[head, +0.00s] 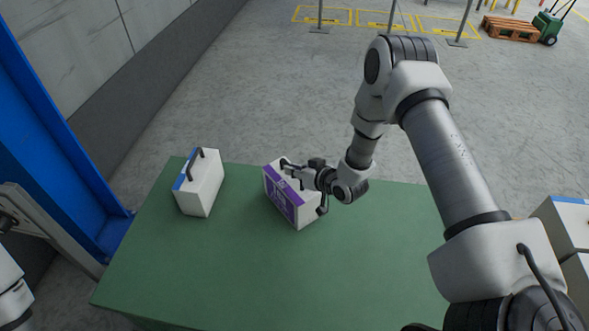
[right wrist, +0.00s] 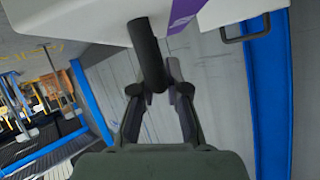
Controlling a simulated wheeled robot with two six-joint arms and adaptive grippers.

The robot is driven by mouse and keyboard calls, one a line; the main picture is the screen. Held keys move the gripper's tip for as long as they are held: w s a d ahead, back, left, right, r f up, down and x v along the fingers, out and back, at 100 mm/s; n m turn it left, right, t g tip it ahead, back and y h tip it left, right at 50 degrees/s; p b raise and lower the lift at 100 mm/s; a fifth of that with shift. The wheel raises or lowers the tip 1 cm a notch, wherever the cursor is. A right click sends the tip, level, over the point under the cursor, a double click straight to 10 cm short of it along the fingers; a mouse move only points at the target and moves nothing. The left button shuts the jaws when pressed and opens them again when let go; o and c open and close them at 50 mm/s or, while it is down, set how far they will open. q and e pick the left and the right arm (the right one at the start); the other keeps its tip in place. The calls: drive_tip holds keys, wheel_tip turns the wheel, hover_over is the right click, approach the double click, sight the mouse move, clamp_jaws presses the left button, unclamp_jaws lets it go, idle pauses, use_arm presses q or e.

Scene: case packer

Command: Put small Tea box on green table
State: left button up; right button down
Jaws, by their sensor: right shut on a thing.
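A white box with a purple band (head: 281,201) is at the far middle of the green table (head: 245,285). Its lettering is too small to read, so I cannot tell if it says Tea. My right gripper (head: 306,178) reaches it from the right. In the right wrist view, the gripper (right wrist: 160,93) is shut on the dark bar of the handle (right wrist: 149,58), beneath the white box with purple. I cannot tell whether the box touches the tabletop. My left gripper is out of view; only part of that arm shows at the left edge.
A white box with a blue stripe and dark handle (head: 201,187) stands upright at the table's far left. White boxes (head: 567,224) sit at the right edge. A blue post (head: 62,135) rises left of the table. The near middle of the tabletop is clear.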

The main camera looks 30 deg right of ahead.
drive_tip(key=c, duration=1.2)
unclamp_jaws()
